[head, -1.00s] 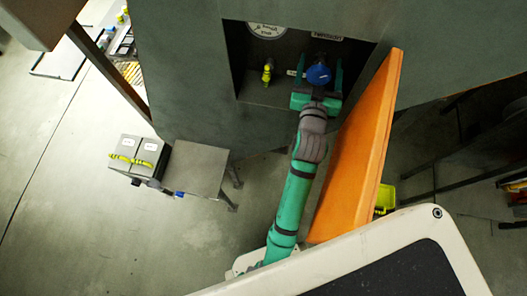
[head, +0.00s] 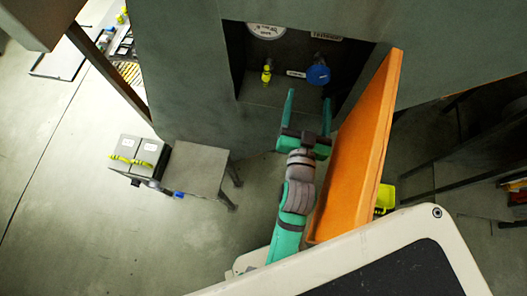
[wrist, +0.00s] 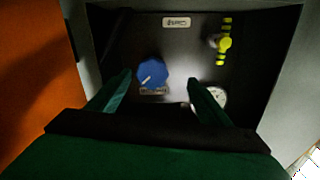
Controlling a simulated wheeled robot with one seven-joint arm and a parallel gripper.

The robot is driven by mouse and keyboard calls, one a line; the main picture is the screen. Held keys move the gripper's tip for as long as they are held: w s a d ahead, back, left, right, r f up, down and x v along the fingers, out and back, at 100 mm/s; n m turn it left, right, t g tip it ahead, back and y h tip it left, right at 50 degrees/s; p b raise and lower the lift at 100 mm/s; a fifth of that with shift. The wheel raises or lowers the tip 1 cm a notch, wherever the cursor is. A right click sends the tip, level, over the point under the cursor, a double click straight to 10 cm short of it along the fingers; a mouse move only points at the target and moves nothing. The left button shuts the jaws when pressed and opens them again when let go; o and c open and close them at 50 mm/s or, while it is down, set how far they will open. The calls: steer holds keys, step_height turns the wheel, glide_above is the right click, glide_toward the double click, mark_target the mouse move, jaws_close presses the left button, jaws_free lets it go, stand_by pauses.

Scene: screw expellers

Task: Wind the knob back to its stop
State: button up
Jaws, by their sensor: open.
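The blue knob (head: 318,75) sits on the back panel of the recess in the dark green machine. In the wrist view the knob (wrist: 152,74) shows a white pointer line towards its lower left, with a small label plate under it. My gripper (head: 307,95) is open and empty, just in front of the recess and apart from the knob. In the wrist view its two green fingers (wrist: 160,88) stand wide on either side, with the knob beyond them, left of the middle of the gap.
An orange door (head: 358,150) stands open close to the right of my arm. A yellow-green valve handle (head: 266,74) and a white dial gauge (head: 266,31) share the recess. A grey stand (head: 196,168) and a box with yellow handles (head: 138,157) stand at the left.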

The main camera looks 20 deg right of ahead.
steer(key=s+a+f+n+y, duration=0.2)
steer(key=s+a+f, duration=0.2)
steer(key=a, duration=0.4)
steer(key=s+a+f+n+y, duration=0.2)
steer(key=s+a+f, duration=0.2)
steer(key=a, duration=0.4)
steer(key=shift+f+y, duration=0.3)
steer(key=shift+f, duration=0.1)
steer(key=shift+s, duration=0.1)
